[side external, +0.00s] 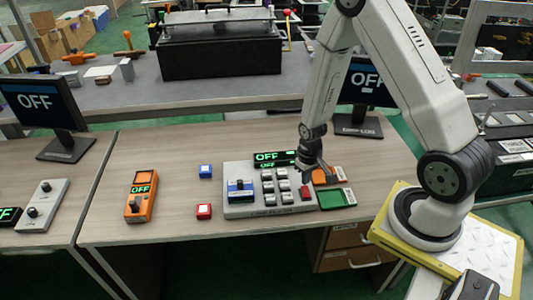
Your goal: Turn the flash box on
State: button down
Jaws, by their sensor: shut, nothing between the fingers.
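A grey panel box (272,209) stands on the table in the middle of the view. It has a green-lettered display (273,158) reading OFF, several grey keys, a red key (304,192) and a blue block-like part (240,190) on its left. The lettering on its front edge is too small to read. I cannot tell by label which is the flash box.
A left monitor (40,102) and a right monitor (366,85) read OFF. The front table strip is clear.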

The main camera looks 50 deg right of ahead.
aim_at(303, 189)
jog(key=shift+f, duration=1.25)
dwell(1.2)
jog(key=shift+r, duration=3.55)
jog(key=shift+w+a+r, duration=0.1)
jog(key=shift+a+r, duration=0.15)
jog(key=shift+r, duration=0.15)
jog(key=s+a+r+n+t, duration=0.2)
jog(key=s+a+r+n, duration=0.1)
jog(key=a+r, duration=0.7)
notch_tip(303, 189, up, 3)
jog(key=shift+t, duration=0.3)
